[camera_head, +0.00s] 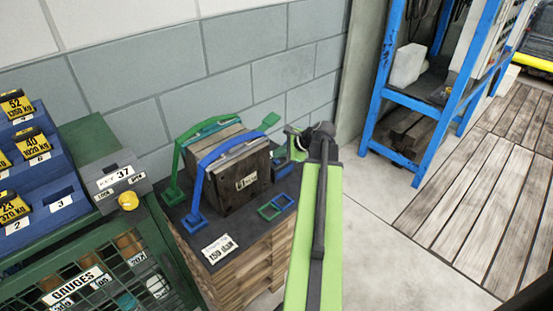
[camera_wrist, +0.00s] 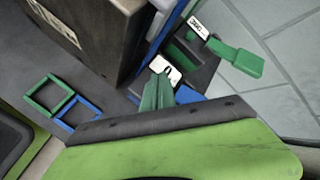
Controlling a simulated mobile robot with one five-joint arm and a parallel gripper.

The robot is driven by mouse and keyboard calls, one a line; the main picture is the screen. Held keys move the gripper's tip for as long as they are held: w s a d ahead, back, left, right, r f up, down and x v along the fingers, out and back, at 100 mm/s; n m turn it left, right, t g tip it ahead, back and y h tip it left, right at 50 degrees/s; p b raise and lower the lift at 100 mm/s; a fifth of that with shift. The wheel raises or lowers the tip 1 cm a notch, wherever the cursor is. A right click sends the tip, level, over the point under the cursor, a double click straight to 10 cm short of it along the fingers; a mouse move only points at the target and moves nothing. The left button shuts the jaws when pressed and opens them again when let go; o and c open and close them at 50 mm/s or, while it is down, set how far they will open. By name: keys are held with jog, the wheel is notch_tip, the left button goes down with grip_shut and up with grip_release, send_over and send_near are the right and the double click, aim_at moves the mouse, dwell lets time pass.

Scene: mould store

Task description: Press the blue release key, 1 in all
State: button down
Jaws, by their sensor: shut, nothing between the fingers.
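A small dark key box stands against the right side of a dark wooden mould block (camera_head: 232,172). In the wrist view the box has a green key (camera_wrist: 185,52) at its far end and a blue key (camera_wrist: 190,95) nearer to me. White labels (camera_wrist: 165,70) sit beside the keys. My gripper (camera_wrist: 158,88) is shut and empty, its green fingers pointing at the box next to the blue key and hiding part of it. I cannot tell whether the tips touch anything. In the head view the gripper (camera_head: 295,145) is over the box and hides part of it.
A green strap frame (camera_head: 213,125) and a blue one (camera_head: 226,148) arch over the block. Flat green and blue square outlines (camera_head: 268,212) mark the stand top (camera_head: 225,262). A green cabinet with a yellow knob (camera_head: 128,201) is left; a blue rack (camera_head: 410,101) is right.

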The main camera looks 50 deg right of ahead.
jog(key=shift+r, duration=0.1)
notch_tip(320, 180, up, 5)
jog(key=p, duration=0.5)
dwell(0.9)
